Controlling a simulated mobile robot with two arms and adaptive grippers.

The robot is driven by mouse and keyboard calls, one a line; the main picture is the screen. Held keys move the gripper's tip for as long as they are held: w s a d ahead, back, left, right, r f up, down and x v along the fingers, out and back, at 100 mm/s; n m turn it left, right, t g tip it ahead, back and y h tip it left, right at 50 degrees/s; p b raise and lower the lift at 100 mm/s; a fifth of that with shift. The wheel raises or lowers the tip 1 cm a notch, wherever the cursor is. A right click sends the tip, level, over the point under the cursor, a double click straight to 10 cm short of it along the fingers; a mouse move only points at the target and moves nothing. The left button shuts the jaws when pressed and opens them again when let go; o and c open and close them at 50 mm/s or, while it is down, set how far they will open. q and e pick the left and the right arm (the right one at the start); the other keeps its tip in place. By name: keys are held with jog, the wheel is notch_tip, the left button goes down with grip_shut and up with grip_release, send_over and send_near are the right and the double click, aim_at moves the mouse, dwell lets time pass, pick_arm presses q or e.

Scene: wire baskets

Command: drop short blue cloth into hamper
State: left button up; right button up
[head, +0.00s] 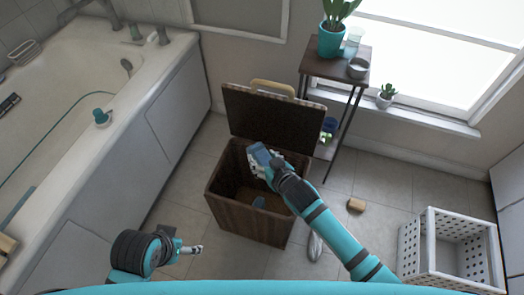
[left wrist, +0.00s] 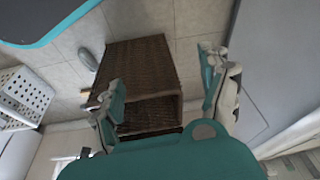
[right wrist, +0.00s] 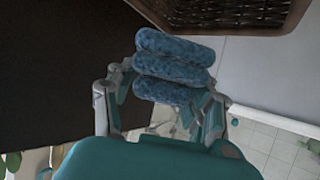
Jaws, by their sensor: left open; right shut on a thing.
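The hamper (head: 222,212) is a brown wicker box with its lid raised at the back. It also shows in the left wrist view (left wrist: 140,65). My right gripper (head: 264,163) is shut on a blue cloth (head: 260,153), above the hamper's opening. In the right wrist view the cloth (right wrist: 172,68) is a speckled blue bundle of stacked rolls between the fingers. My left gripper (head: 192,249) is open and empty, low and left of the hamper.
A white perforated basket (head: 447,230) stands at the right. A bathtub (head: 160,75) fills the left side. A small shelf (head: 335,68) with a plant stands behind the hamper. A tan block (head: 356,205) and a grey object (head: 315,246) lie on the tiled floor.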

notch_tip(320, 180, down, 2)
jog(key=shift+f+b, duration=0.15)
jog(key=shift+b, duration=1)
jog(key=shift+f+b, duration=0.75)
jog(key=shift+b, duration=0.2)
pick_arm(q)
jog(key=w+d+r+t+h+b, duration=0.1)
jog(key=w+d+r+t, duration=0.2)
jog(key=w+r+t, duration=0.3)
jog(key=w+d+r+t+h+b, duration=0.1)
jog(key=w+d+r+t+h, duration=0.1)
jog(key=w+r+t, duration=0.4)
jog(key=shift+w+d+r+m, duration=0.15)
jog(key=shift+w+d+m, duration=0.25)
jog(key=shift+w, duration=1.1)
pick_arm(e)
jog(key=shift+f, duration=1)
